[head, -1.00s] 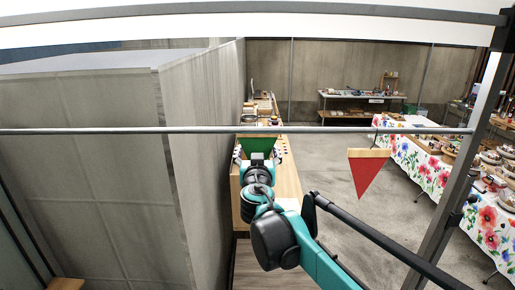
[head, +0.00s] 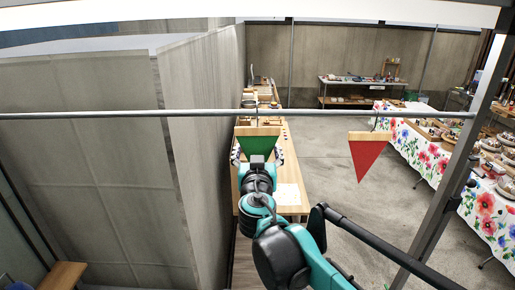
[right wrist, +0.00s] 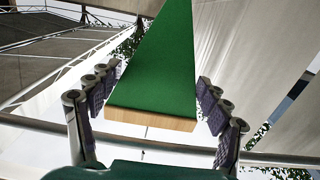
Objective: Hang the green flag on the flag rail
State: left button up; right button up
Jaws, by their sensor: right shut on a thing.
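The green flag (head: 258,145) is a triangle under a pale wooden bar, point down in the head view. My right gripper (head: 258,157) is shut on it, with fingers at both sides. In the right wrist view the green flag (right wrist: 155,70) stands between the fingers of the right gripper (right wrist: 157,85), and a thin wire sticks out of its bar. The flag rail (head: 200,115) is a grey horizontal bar; the green flag shows just below it in the head view. I cannot tell whether the wire touches the rail. My left gripper is out of view.
A red flag (head: 368,155) hangs from the rail to the right. A slanted grey post (head: 440,195) stands at the rail's right end. A wooden counter (head: 290,195) lies below and beyond the green flag. A flowered-cloth table (head: 435,155) is at right. Grey panels fill the left.

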jog(key=shift+f, duration=0.35)
jog(key=o, duration=1.1)
jog(key=shift+o, duration=0.2)
